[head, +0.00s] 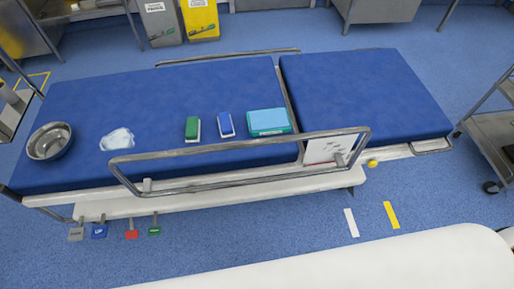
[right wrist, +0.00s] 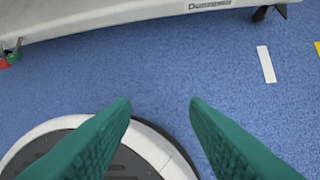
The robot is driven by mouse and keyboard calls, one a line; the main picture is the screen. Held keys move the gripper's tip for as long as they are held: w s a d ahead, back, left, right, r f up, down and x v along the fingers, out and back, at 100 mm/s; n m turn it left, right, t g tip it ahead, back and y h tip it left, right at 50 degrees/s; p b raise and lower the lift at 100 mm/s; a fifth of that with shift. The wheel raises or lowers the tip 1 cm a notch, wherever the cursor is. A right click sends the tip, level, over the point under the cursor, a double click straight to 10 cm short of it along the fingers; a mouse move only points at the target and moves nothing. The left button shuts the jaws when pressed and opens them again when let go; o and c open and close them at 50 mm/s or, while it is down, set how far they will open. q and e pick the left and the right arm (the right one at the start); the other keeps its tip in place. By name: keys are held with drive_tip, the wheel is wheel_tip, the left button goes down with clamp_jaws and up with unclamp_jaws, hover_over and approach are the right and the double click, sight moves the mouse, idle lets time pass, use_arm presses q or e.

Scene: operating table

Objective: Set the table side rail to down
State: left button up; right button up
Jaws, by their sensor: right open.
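The near side rail (head: 240,144) is a grey metal tube loop along the front edge of the operating table (head: 330,85) in the head view. It stands up, with its top bar above the blue mattress. A yellow knob (head: 372,163) sits by the rail's right end. A second rail (head: 230,57) runs along the far edge. My right gripper (right wrist: 160,103) shows in the right wrist view as two green fingers, open and empty, above the blue floor. The table's pale lower part (right wrist: 120,18) crosses the top of that view. My left gripper is not in view.
A steel bowl (head: 49,142), a white cloth (head: 117,139), a green block (head: 192,129), a blue block (head: 226,125) and a light-blue box (head: 268,121) lie on the mattress. Coloured pedals (head: 132,234) hang below left. A steel cart (head: 490,130) stands right.

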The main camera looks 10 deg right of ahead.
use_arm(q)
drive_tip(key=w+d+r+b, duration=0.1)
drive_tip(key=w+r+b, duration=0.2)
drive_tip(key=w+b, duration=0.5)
use_arm(e)
drive_tip(key=w+a+r+m+t+y, duration=0.1)
drive_tip(key=w+a+r+m+t, duration=0.25)
drive_tip(key=w+r, duration=0.4)
drive_tip(key=w+a+r+m+t+y, duration=0.2)
drive_tip(key=w+a+r+t, duration=0.15)
drive_tip(key=w+r, duration=0.4)
wheel_tip(320, 180, up, 22)
drive_tip(key=w+a+m+t+y+b, duration=0.1)
drive_tip(key=a+m+t+y+b, duration=0.15)
drive_tip(key=m+t+b, duration=0.3)
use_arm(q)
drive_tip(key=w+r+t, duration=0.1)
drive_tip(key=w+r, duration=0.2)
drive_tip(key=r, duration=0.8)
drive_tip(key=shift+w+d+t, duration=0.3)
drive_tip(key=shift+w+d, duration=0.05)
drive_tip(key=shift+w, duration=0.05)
use_arm(e)
drive_tip(key=r+x, duration=0.1)
drive_tip(key=x, duration=1.1)
drive_tip(key=shift+r+m+t, duration=0.15)
drive_tip(key=shift+m+t, duration=0.2)
drive_tip(key=shift+m, duration=0.05)
